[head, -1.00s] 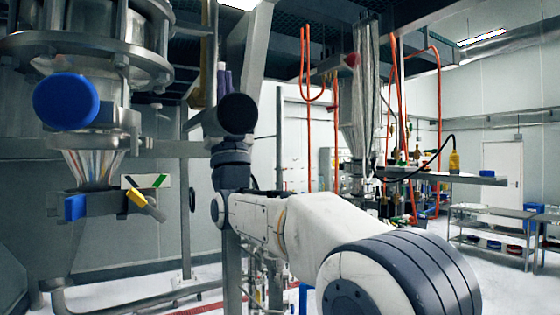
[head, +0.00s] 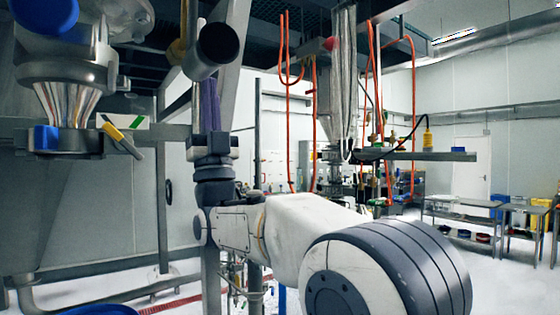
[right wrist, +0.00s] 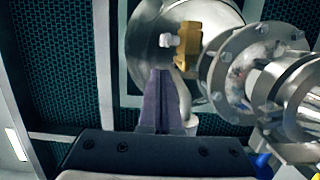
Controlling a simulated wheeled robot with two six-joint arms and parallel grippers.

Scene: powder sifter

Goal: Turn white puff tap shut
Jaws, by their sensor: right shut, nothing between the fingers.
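In the right wrist view a small white knob (right wrist: 166,40) sits beside a yellow fitting (right wrist: 189,46) in front of a round metal disc (right wrist: 140,55). I take this to be the white puff tap. My right gripper (right wrist: 161,73) has its purple fingers together with nothing between them. Their tips are below the white knob in that picture and look apart from it. In the head view the right gripper (head: 210,88) points up just under a dark-ended cylinder (head: 217,43), which may hide the tips. My left gripper is not in view.
A flanged pipe (right wrist: 235,70) stands close right of the fingers in the right wrist view. In the head view, the sifter's metal body, a blue ball (head: 43,12) and a yellow handle (head: 120,136) are at left. Orange hoses (head: 287,120) hang behind. A blue rim (head: 100,310) shows at bottom left.

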